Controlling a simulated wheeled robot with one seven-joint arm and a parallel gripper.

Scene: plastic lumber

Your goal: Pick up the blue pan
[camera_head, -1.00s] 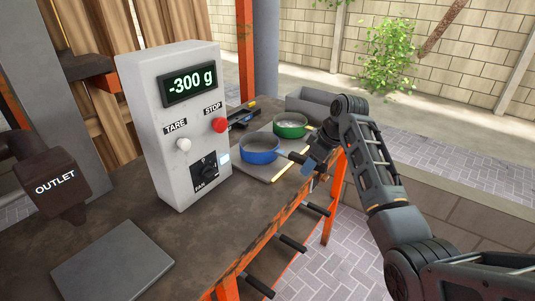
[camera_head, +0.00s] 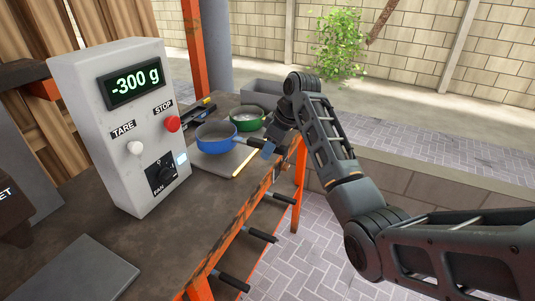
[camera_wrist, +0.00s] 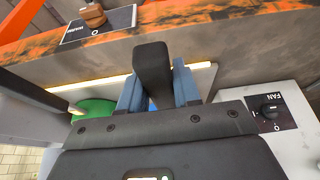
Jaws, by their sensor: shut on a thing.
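The blue pan (camera_head: 217,139) is in the head view, just right of the control box, over a grey plate (camera_head: 225,164) on the workbench. Its dark handle points right, toward my gripper (camera_head: 269,150). In the wrist view, the black handle (camera_wrist: 152,65) lies between the blue fingers of my gripper (camera_wrist: 157,92), which is shut on it.
A green pan (camera_head: 246,120) stands close behind the blue one. The control box (camera_head: 127,130), reading -300 g, stands to the left. A grey bin (camera_head: 262,93) is behind. The bench has an orange front edge (camera_head: 240,217). A flat grey slab (camera_head: 75,269) lies front left.

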